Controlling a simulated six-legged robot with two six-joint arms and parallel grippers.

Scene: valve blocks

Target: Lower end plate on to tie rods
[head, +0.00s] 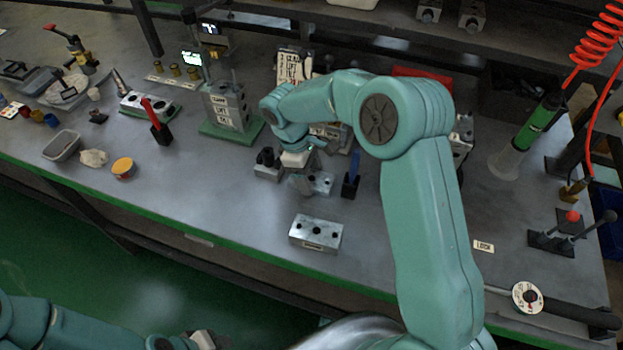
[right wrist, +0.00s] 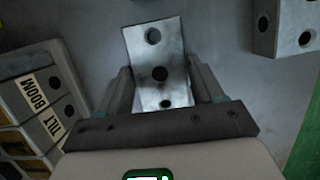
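A grey metal plate with three holes (right wrist: 158,62) lies between the fingers of my right gripper (right wrist: 161,85) in the right wrist view. The fingers flank both long sides; I cannot tell whether they press on it. In the head view the plate (head: 321,183) shows low over or on the bench, beside my right gripper (head: 302,184), partly hidden by it. A block stack labelled BOOM and TILT (right wrist: 40,98) stands left of the gripper in the wrist view. I cannot make out tie rods. My left gripper (head: 204,341) is at the bottom edge of the head view, mostly cut off.
A holed metal block (head: 316,233) sits near the bench's front edge and also shows in the wrist view (right wrist: 287,28). A dark block (head: 268,163) and a blue-handled item (head: 351,176) stand close by the right gripper. Bench space left of the holed block is clear.

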